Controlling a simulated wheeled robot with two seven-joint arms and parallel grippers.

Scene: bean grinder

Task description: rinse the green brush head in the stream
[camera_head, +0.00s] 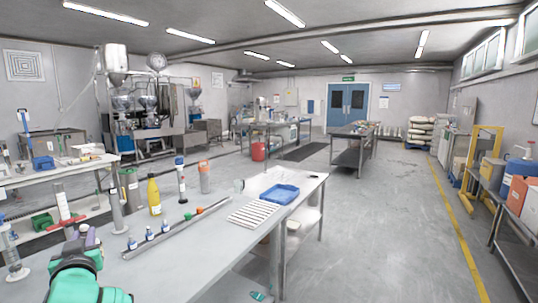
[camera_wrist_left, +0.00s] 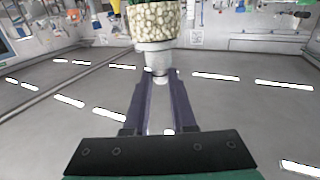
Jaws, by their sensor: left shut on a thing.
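My left gripper (camera_head: 85,236) is at the lower left, beside the near end of the grey worktable, with my green arm behind it. In the left wrist view my dark purple fingers (camera_wrist_left: 160,78) are shut on the pale neck of a speckled-headed piece (camera_wrist_left: 156,22). The head is round and cream to olive; its top is cut off by the frame, and I cannot tell whether it is the green brush head. In the head view the held piece is hard to make out at the fingers. I see no clear water stream. My right gripper is out of view.
The grey worktable (camera_head: 185,264) holds a yellow bottle (camera_head: 154,195), a grey cylinder (camera_head: 117,210), a long rail with small bottles, a white ribbed rack (camera_head: 253,214) and a blue tray (camera_head: 280,194). A side table (camera_head: 38,178) stands at left.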

